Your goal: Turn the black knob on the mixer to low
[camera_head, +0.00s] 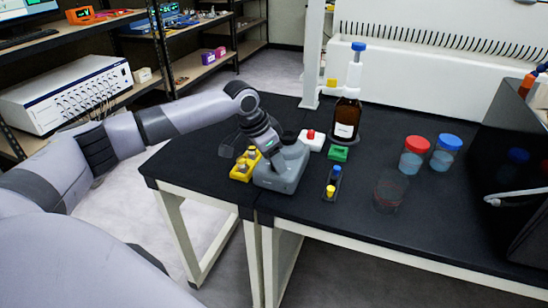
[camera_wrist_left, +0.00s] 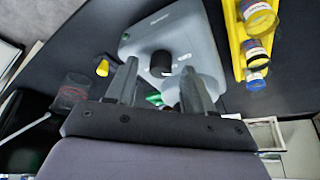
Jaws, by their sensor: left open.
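The grey mixer (camera_head: 283,176) stands near the front edge of the black table in the head view. In the left wrist view the mixer (camera_wrist_left: 192,38) fills the upper middle, with its black knob (camera_wrist_left: 162,62) facing the camera. My left gripper (camera_wrist_left: 160,68) is open, with one finger on each side of the knob in that picture. A gap shows between each finger and the knob; I cannot tell how far the tips are from it in depth. In the head view my left gripper (camera_head: 268,148) is at the mixer and hides the knob. My right gripper is not seen.
A yellow rack (camera_head: 242,172) with vials stands left of the mixer. A white item with a red top (camera_head: 311,141), a green block (camera_head: 338,153), a brown bottle (camera_head: 346,118) and capped jars (camera_head: 414,155) stand right of it. A black box (camera_head: 510,165) fills the table's right end.

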